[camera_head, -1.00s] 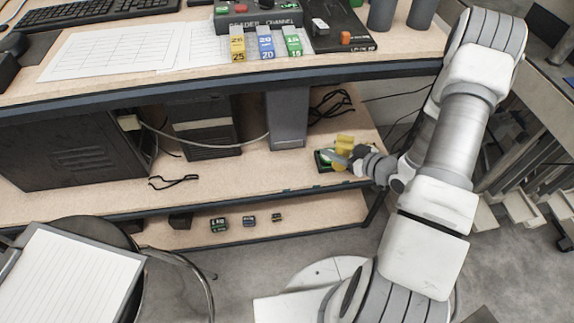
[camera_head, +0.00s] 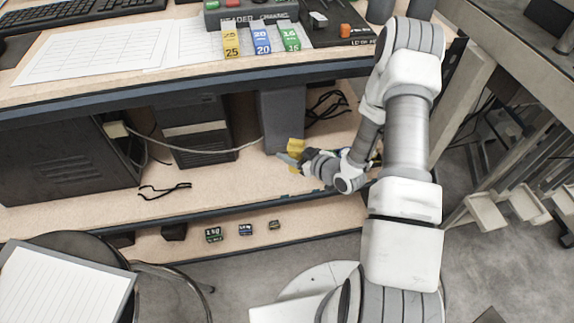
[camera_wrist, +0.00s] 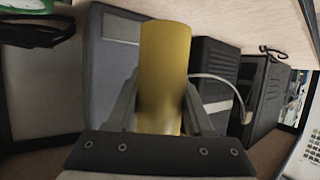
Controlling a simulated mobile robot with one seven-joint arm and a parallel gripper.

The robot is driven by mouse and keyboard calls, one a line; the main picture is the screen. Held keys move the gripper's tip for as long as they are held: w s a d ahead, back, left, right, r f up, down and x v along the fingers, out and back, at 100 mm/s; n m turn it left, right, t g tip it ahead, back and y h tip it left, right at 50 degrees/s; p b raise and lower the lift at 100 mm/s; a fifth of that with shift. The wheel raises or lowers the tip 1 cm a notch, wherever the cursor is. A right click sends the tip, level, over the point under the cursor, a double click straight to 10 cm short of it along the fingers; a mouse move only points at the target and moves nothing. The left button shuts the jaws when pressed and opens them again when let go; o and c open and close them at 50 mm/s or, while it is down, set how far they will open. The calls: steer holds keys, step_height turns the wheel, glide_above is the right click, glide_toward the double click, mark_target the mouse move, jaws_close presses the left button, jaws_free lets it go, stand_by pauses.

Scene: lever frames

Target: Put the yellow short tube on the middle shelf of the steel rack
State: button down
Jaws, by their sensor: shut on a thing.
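My gripper (camera_head: 289,159) is shut on the yellow short tube (camera_head: 297,150). In the wrist view the tube (camera_wrist: 165,62) stands between the two fingers, and its lower end is hidden by my gripper. In the head view the tube is above the desk's lower shelf (camera_head: 235,178), in front of a grey upright box (camera_head: 283,120). I cannot tell how high it is held above that shelf. I cannot identify a steel rack with certainty in these views.
The desk top (camera_head: 60,98) overhangs the space around my gripper. A black computer tower (camera_head: 70,150) and a smaller one (camera_head: 193,132) stand on the lower shelf, with loose cables. Small labelled blocks (camera_head: 246,229) sit on the bottom shelf. A metal frame with trays (camera_head: 487,212) is at right.

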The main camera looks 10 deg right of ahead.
steer(key=shift+w+a+f, duration=0.25)
steer(key=shift+a+f, duration=0.1)
steer(key=shift+a, duration=0.1)
steer(key=shift+f+b, duration=1.05)
steer(key=shift+f, duration=0.8)
steer(key=shift+f, duration=0.15)
steer(key=shift+c, duration=1.4)
jaws_free()
